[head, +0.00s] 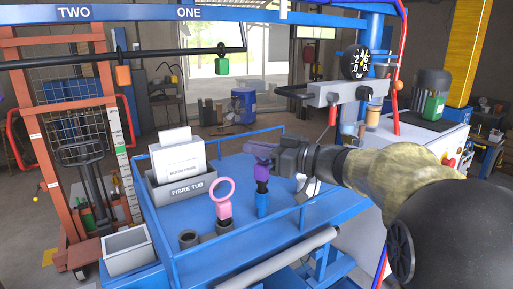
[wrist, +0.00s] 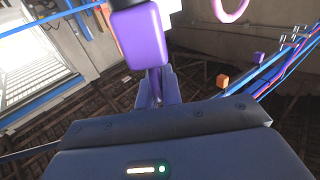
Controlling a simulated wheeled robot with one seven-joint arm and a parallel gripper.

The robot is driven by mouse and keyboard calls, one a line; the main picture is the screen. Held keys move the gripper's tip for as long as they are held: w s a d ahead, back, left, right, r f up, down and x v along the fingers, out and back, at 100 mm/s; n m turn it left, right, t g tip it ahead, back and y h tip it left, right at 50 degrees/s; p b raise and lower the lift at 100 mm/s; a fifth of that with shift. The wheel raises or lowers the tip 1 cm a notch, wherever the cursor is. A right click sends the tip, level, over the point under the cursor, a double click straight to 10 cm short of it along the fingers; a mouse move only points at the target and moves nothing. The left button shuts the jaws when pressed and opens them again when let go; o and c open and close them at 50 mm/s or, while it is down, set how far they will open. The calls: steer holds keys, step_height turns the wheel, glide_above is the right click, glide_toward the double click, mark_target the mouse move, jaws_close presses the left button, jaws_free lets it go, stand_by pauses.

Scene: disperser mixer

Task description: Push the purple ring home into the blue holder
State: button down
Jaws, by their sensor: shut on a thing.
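The purple ring (head: 262,172) shows as a purple block, upright above the blue holder (head: 262,205) on the blue bench. Its loop is seen edge-on or hidden by the fingers. A dark band shows between the purple block and the blue holder; I cannot tell how deep the ring sits. My gripper (head: 263,152) comes in from the right and is shut on the top part of the purple ring. In the wrist view, the purple block (wrist: 140,37) stands beyond the fingers (wrist: 155,88), with a thin purple part between them. The blue holder is not clearly seen there.
A pink ring (head: 224,200) stands in a dark socket to the left, with an empty dark socket (head: 188,239) beside it. The grey fibre tub (head: 180,188) stands behind left. A blue rail (head: 300,210) edges the bench. A grey bin (head: 127,250) hangs at left.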

steer(key=shift+f, duration=0.3)
steer(key=shift+r+p, duration=0.8)
steer(key=shift+r, duration=0.1)
steer(key=shift+p, duration=0.5)
stand_by(1.4)
steer(key=shift+f+b, duration=0.55)
steer(key=shift+f, duration=0.3)
steer(key=c, duration=1.5)
jaws_free()
steer(key=shift+s, duration=0.1)
steer(key=shift+f, duration=0.1)
